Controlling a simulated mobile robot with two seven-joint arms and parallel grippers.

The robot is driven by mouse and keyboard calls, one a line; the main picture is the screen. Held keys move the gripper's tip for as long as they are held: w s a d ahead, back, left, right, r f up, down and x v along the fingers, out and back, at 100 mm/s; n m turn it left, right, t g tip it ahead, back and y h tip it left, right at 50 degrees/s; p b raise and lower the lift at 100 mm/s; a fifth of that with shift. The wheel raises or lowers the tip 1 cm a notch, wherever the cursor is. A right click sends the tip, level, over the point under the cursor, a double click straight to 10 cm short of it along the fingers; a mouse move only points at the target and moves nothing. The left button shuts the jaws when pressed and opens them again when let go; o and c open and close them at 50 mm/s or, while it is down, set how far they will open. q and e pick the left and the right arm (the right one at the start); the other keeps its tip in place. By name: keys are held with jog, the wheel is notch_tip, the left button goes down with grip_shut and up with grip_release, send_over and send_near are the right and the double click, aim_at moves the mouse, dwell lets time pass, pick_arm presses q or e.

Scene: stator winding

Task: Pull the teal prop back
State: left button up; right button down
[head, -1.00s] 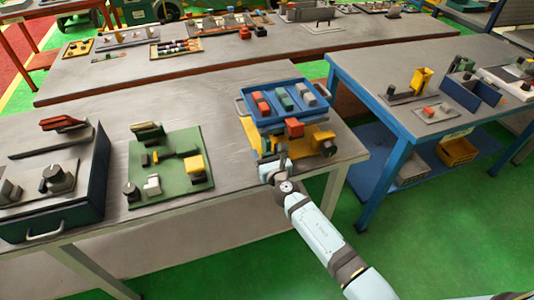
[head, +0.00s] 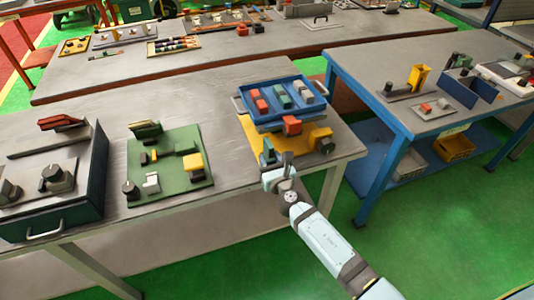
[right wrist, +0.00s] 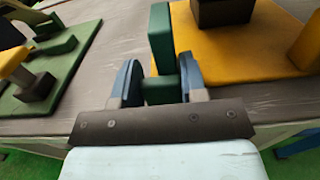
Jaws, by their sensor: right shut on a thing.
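The teal prop (head: 268,150) stands at the front left of the yellow base plate (head: 249,129). In the right wrist view it is a dark green upright (right wrist: 160,40) with a short bar (right wrist: 160,88) toward me. My right gripper (head: 282,165) is shut on this bar, with one blue-grey finger on each side. The upright is just beyond the fingertips, by the left edge of the yellow plate (right wrist: 230,55). Its foot is partly hidden by the fingers. My left gripper is in neither view.
A blue tray (head: 240,104) with red, green and grey blocks is above the yellow plate. A green fixture board (head: 190,140) stands left, with bare tabletop between.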

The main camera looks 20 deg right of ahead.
jog(key=c, duration=0.7)
grip_release()
jog(key=shift+o, duration=0.2)
jog(key=shift+s, duration=0.1)
jog(key=s+b, duration=0.1)
jog(key=s, duration=1.2)
jog(key=shift+s+d, duration=0.25)
jog(key=shift+s, duration=0.15)
jog(key=s+f+m+g+y+p, duration=0.1)
jog(key=s+m+g+p, duration=0.2)
jog(key=s+m, duration=0.5)
jog(key=s+f+m+g+y+p, duration=0.1)
jog(key=s+m+g+p, duration=0.3)
jog(key=m, duration=2.1)
jog(key=s+f, duration=0.1)
jog(key=s, duration=0.4)
jog(key=shift+s+a+y, duration=0.15)
jog(key=shift+y, duration=0.15)
